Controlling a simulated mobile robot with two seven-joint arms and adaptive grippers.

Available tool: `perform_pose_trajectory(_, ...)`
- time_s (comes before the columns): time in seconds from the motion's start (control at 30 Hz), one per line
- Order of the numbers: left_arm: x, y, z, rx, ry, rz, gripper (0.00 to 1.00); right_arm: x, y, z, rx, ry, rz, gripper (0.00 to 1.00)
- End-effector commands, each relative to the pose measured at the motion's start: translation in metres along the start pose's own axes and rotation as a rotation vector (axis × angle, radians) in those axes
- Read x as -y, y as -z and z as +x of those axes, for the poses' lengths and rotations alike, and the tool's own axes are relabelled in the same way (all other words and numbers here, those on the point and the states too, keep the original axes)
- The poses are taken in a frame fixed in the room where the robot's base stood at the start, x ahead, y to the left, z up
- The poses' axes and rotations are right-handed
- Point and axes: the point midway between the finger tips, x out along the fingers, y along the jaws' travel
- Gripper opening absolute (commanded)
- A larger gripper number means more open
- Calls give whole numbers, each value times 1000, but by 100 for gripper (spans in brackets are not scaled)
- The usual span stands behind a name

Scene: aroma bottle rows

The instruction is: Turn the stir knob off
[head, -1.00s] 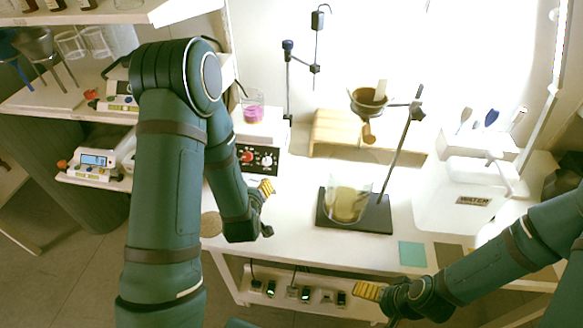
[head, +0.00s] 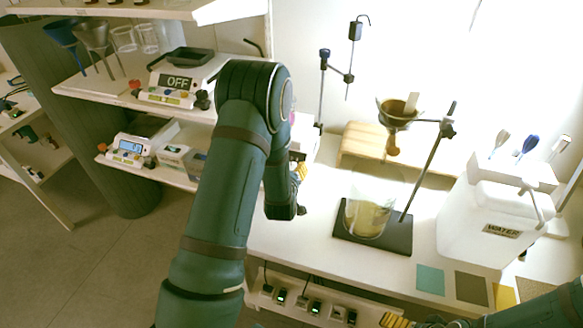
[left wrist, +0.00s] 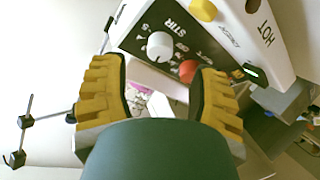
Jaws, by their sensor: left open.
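The hot-plate stirrer shows in the left wrist view with a dark control panel (left wrist: 150,28) on a white body. A white knob (left wrist: 160,46) sits beside the STIR label, with a red knob (left wrist: 188,70) and a yellow knob (left wrist: 203,9) near it. My left gripper (left wrist: 158,82) is open and empty. Its yellow-padded fingers frame the white and red knobs in the picture, and I see no contact. In the head view my left arm hides most of the stirrer (head: 304,132), with the left gripper (head: 302,190) just in front. My right gripper (head: 397,321) is cut off at the bottom edge.
A stand with a beaker (head: 368,212) is right of the left gripper. A wooden rack (head: 362,142) stands behind it, and a water container (head: 487,225) is farther right. Shelves with scales (head: 175,92) are at left. The bench (head: 322,225) before the stand is clear.

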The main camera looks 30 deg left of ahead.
Motion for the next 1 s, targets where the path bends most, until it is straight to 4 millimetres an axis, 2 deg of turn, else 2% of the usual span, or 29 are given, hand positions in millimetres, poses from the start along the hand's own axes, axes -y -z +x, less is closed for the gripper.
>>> perform_pose_trajectory(0.1, 0, -1, 21, -1, -1, 1, 61, -1, 0, 3, -2, 0, 0, 100)
perform_pose_trajectory(0.3, 0, -1, 42, 0, -1, 0, 61, -2, 1, 5, -3, 0, 0, 100)
perform_pose_trajectory(0.7, 0, 0, 47, 1, -1, 0, 63, -2, 1, 5, -4, 0, 0, 100)
perform_pose_trajectory(0.77, 0, 0, 47, 1, -1, 0, 42, -2, 1, 5, -3, 0, 0, 100)
perform_pose_trajectory(0.8, 0, 0, 47, 1, -1, 0, 28, -2, 1, 5, -3, 0, 0, 100)
perform_pose_trajectory(0.87, 0, 0, 47, 1, -1, 0, 7, -2, 1, 5, -3, 0, 0, 100)
perform_pose_trajectory(0.9, 0, 0, 47, 1, -1, 0, 0, -2, 1, 6, -3, 0, 0, 100)
perform_pose_trajectory(1.0, 0, 0, 47, 0, -1, 0, 0, -2, 1, 6, -3, 0, 0, 100)
